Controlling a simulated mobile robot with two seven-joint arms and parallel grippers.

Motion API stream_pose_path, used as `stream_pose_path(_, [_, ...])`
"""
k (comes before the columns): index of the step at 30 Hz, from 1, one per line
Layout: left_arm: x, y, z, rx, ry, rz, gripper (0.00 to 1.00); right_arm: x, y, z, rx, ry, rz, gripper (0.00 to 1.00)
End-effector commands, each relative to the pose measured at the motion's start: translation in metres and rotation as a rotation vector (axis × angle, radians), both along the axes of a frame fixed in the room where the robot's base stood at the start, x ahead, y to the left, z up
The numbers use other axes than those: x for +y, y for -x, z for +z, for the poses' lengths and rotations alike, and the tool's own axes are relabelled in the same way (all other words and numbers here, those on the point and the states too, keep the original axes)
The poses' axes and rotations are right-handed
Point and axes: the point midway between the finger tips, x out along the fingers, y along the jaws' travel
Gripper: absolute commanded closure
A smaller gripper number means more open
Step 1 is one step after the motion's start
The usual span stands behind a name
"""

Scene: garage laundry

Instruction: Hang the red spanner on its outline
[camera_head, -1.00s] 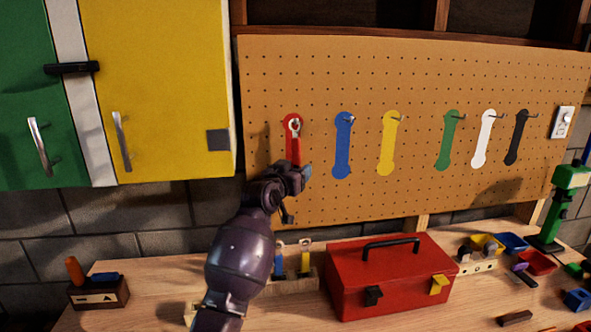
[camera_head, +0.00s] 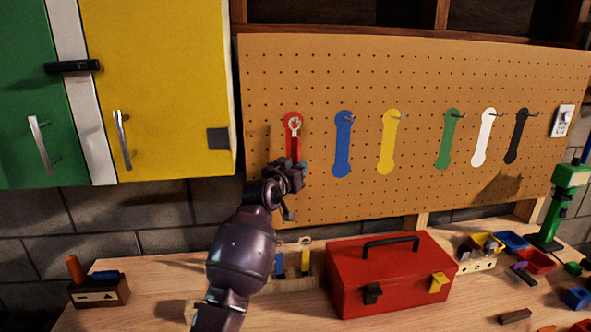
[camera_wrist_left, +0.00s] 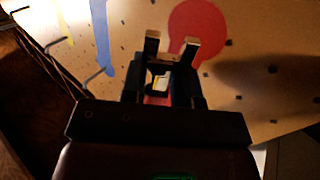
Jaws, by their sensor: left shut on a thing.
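The red spanner (camera_head: 296,143) is upright in front of its red outline (camera_head: 287,117) at the left of the pegboard. Its pale ring end lies over the round top of the outline. My left gripper (camera_head: 293,168) is shut on the spanner's lower part. In the left wrist view the gripper (camera_wrist_left: 171,47) has the spanner between its fingers, and the round part of the red outline (camera_wrist_left: 198,30) shows behind. I cannot tell whether the ring is around the hook. My right gripper is not in view.
Blue (camera_head: 342,150), yellow (camera_head: 387,150), green, white and black outlines with hooks continue along the pegboard (camera_head: 420,80). A yellow cabinet door (camera_head: 170,80) stands close at left. A red toolbox (camera_head: 390,275) and a holder with blue and yellow spanners sit on the bench below.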

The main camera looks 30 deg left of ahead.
Motion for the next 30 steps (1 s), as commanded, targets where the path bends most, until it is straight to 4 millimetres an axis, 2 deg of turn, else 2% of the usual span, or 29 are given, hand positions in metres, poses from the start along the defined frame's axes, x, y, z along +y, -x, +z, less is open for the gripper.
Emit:
stream_pose_path(11, [0.0002,0.0001,-0.0039,0.008,0.001,0.000,0.98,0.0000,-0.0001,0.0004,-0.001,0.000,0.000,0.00])
stream_pose_path(12, [0.0002,0.0001,-0.0041,0.008,0.001,0.000,0.69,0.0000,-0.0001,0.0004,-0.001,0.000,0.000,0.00])
stream_pose_path(17, [0.0001,0.0000,-0.0031,0.006,0.001,0.000,0.45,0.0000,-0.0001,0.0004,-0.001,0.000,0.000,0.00])
stream_pose_path(18, [0.0001,0.0000,-0.0028,0.006,0.001,0.000,0.42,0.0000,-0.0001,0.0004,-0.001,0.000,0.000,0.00])
stream_pose_path(26, [0.0001,0.0006,-0.0019,0.004,0.000,0.000,0.42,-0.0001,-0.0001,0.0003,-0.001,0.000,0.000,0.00])
stream_pose_path(30, [0.0002,0.0077,-0.0021,0.003,0.000,0.000,0.42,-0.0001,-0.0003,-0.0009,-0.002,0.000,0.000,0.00])
